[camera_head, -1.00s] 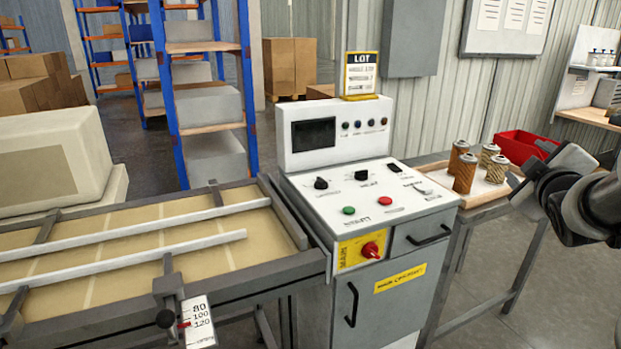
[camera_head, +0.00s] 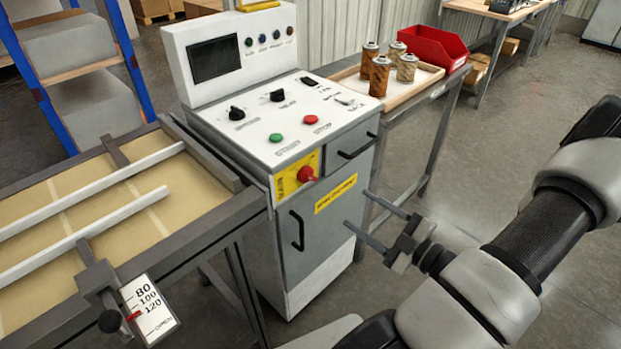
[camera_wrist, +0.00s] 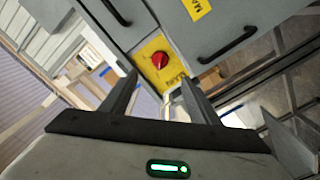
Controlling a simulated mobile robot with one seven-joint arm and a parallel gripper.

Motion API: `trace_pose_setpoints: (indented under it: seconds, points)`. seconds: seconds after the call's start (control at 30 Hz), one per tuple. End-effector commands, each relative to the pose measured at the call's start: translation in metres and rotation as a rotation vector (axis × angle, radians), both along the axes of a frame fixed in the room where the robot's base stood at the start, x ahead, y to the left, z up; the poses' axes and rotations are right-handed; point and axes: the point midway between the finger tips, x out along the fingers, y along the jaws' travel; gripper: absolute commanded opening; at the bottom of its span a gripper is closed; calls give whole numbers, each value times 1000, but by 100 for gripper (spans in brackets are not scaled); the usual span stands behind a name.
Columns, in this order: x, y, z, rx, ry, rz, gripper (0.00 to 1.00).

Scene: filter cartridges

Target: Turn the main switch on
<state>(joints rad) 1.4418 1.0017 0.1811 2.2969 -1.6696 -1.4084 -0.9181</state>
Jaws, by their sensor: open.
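The main switch is a red rotary knob (camera_head: 306,174) on a yellow plate (camera_head: 288,184), on the front of the grey control cabinet (camera_head: 318,215). In the wrist view the red knob (camera_wrist: 160,60) shows ahead, between the fingers in the picture. My gripper (camera_head: 368,213) is open and empty, in front of the cabinet, to the right of the knob and lower in the head view. Its fingers (camera_wrist: 158,95) point toward the cabinet front and appear apart from the knob. The knob's exact angle is hard to read.
A green button (camera_head: 276,138) and a red button (camera_head: 310,120) sit on the panel top. Black handles (camera_head: 297,230) stick out from the cabinet front. A tray (camera_head: 425,84) with filter cartridges and a red bin (camera_head: 426,48) stand to the right. A conveyor table (camera_head: 190,225) stands left.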

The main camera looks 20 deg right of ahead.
Motion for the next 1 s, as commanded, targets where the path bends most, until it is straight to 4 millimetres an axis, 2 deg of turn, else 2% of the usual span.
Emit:
trace_pose_setpoints:
  seconds: [0.6, 0.8, 1.0]
  points:
    - [121, 45, -1, -1, 4, 4, 56]
    - [144, 53, -1, -1, 4, 1, 56]
    - [151, 55, 0, -1, 5, -1, 56]
